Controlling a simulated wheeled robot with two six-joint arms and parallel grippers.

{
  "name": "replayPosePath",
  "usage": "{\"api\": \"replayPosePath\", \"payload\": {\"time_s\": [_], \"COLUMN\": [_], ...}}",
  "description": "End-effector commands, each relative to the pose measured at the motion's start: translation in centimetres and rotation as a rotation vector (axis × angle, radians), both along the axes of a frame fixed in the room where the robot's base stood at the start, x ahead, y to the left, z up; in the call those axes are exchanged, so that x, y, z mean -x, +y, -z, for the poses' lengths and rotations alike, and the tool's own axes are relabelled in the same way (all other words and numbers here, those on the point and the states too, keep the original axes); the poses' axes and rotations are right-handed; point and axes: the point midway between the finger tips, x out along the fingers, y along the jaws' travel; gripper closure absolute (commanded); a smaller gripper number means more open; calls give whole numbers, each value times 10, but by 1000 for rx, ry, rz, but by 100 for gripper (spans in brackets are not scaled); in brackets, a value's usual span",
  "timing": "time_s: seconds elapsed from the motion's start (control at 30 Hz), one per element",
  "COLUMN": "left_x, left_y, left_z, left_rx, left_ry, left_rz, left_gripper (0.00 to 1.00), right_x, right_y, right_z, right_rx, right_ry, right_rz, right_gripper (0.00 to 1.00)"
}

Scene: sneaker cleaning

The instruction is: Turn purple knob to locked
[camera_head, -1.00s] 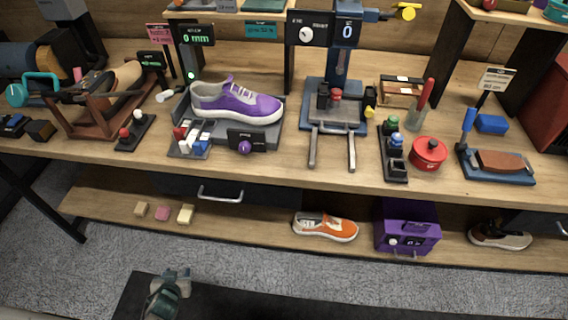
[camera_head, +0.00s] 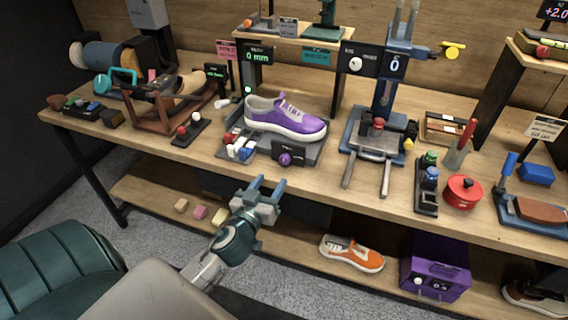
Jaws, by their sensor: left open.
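The purple knob (camera_head: 285,159) is a small round knob on a dark panel (camera_head: 301,150) at the front of the grey fixture. A purple sneaker (camera_head: 285,117) with a white sole sits on that fixture, above and behind the knob. My left gripper (camera_head: 266,184) is open and empty, in front of the bench edge, below and a little left of the knob and apart from it. The panel's lettering is too small to read. My right gripper is not in view.
A blue press (camera_head: 376,140) with two forward rails stands to the right. On the lower shelf are an orange sneaker (camera_head: 352,253) and a purple box (camera_head: 436,268).

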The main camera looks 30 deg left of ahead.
Motion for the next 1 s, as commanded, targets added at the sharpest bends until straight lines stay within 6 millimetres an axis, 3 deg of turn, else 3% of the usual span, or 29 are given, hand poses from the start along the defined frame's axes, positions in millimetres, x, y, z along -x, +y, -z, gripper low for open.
{"api": "replayPosePath", "payload": {"time_s": [0.2,0.4,0.83,1.0], "left_x": [-45,-70,-79,-78], "left_y": [8,13,15,15], "left_z": [-4,-2,1,0], "left_rx": [0,0,0,-1], "left_ry": [-1,0,1,1], "left_rz": [-1,0,0,0], "left_gripper": [50,50,50,83], "right_x": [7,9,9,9], "right_y": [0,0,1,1], "right_z": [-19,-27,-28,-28], "right_rx": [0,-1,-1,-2], "right_ry": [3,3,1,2], "right_rz": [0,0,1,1], "right_gripper": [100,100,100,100]}}
